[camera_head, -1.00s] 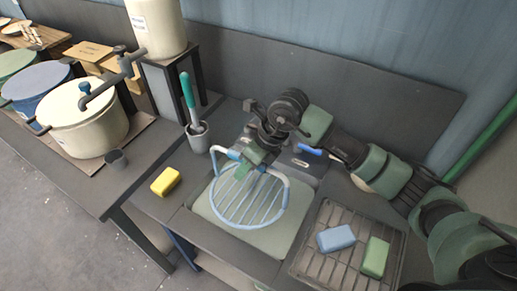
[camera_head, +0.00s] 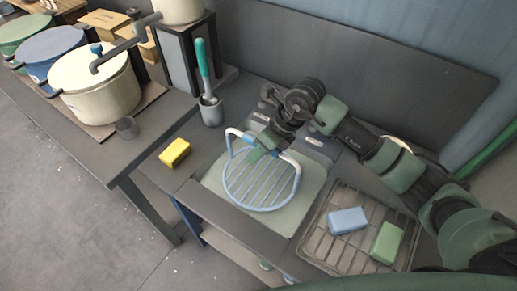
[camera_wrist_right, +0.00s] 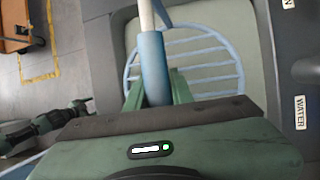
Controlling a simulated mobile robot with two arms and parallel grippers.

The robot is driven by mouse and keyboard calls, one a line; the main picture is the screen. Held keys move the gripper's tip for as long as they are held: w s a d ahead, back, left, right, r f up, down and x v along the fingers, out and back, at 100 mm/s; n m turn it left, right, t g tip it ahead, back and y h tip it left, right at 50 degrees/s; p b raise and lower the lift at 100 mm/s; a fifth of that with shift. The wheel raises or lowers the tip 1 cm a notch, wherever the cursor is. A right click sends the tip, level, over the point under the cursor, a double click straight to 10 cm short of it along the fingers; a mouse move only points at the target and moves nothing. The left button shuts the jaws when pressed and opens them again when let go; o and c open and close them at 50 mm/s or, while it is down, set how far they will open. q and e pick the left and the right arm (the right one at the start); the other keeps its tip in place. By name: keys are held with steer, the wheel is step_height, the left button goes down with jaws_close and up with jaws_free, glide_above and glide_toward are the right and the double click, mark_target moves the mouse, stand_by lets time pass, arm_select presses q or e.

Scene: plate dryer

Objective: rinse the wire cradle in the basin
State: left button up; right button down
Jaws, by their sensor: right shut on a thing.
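The wire cradle (camera_head: 262,186) is a round light-blue rack with parallel bars and a raised handle. It is over the pale basin (camera_head: 222,178); I cannot tell whether it touches the basin floor. My right gripper (camera_head: 257,152) is shut on the cradle's handle. In the right wrist view the blue-sleeved handle (camera_wrist_right: 154,65) runs between the green fingers (camera_wrist_right: 158,88), with the cradle's bars (camera_wrist_right: 205,55) beyond.
A yellow sponge (camera_head: 174,153) lies left of the basin, near a grey cup (camera_head: 211,113) holding a green-handled brush (camera_head: 203,66). Right of the basin, a slatted rack (camera_head: 318,240) holds a blue block (camera_head: 347,221) and a green block (camera_head: 387,243). Lidded pots (camera_head: 97,84) stand at left.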

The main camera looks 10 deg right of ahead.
mark_target(255, 174)
steer(key=shift+f+b, duration=3.7)
steer(key=shift+f, duration=0.9)
steer(key=shift+s+d, duration=1.4)
steer(key=shift+d, duration=0.05)
steer(key=shift+w+a+b, duration=1.4)
steer(key=shift+w+a, duration=1.4)
steer(key=shift+w, duration=0.05)
steer(key=shift+s+d+p, duration=0.3)
steer(key=shift+s+d, duration=2.45)
steer(key=shift+s, duration=0.05)
steer(key=shift+w+a+b, duration=1.35)
steer(key=shift+w+a, duration=1.5)
steer(key=shift+s+d, duration=1.5)
